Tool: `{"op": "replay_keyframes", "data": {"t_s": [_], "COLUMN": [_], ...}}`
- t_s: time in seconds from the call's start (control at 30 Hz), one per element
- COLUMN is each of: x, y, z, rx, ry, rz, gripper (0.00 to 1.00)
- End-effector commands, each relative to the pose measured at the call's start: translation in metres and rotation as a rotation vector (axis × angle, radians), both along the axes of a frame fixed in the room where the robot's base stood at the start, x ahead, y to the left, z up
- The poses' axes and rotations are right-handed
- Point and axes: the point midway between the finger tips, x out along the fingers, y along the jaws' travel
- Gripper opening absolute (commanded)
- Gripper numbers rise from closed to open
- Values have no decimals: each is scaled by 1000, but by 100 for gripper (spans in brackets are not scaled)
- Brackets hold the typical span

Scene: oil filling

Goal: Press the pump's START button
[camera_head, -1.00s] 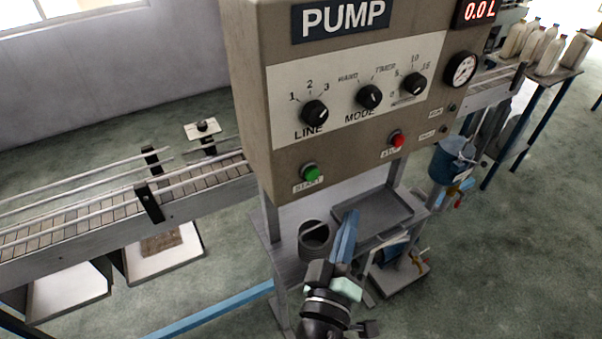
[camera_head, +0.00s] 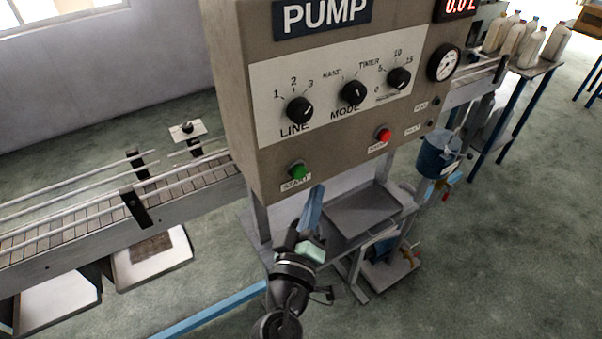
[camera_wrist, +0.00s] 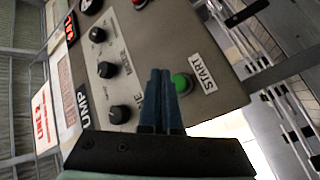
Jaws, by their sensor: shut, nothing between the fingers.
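The green START button (camera_head: 297,172) sits low on the front of the grey-brown pump panel (camera_head: 270,160), above its START label. In the wrist view the green button (camera_wrist: 182,83) shows just right of the fingertips, partly hidden by them. My gripper (camera_head: 318,190) is shut and empty, its blue fingers pointing up toward the panel. In the head view the fingertips are slightly below and right of the button and look apart from it. The wrist view also shows the shut fingers (camera_wrist: 159,75); I cannot tell their exact distance from the panel.
A red button (camera_head: 384,135) is further right on the panel. Three black knobs for LINE (camera_head: 299,110), MODE (camera_head: 353,92) and a timer (camera_head: 399,78) are above. A tray (camera_head: 362,209) is below the panel; a conveyor (camera_head: 190,195) runs left.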

Motion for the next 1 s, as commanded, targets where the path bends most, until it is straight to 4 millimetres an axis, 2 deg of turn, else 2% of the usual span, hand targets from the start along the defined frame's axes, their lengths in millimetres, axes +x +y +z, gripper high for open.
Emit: {"op": "replay_keyframes", "data": {"t_s": [0.1, 0.3, 1.0], "x": [11, 20, 20], "y": [8, 14, 15], "z": [-2, -1, 0], "rx": [0, 0, 0], "ry": [-2, 0, 1], "rz": [1, 0, -1], "gripper": [0, 0, 0]}}
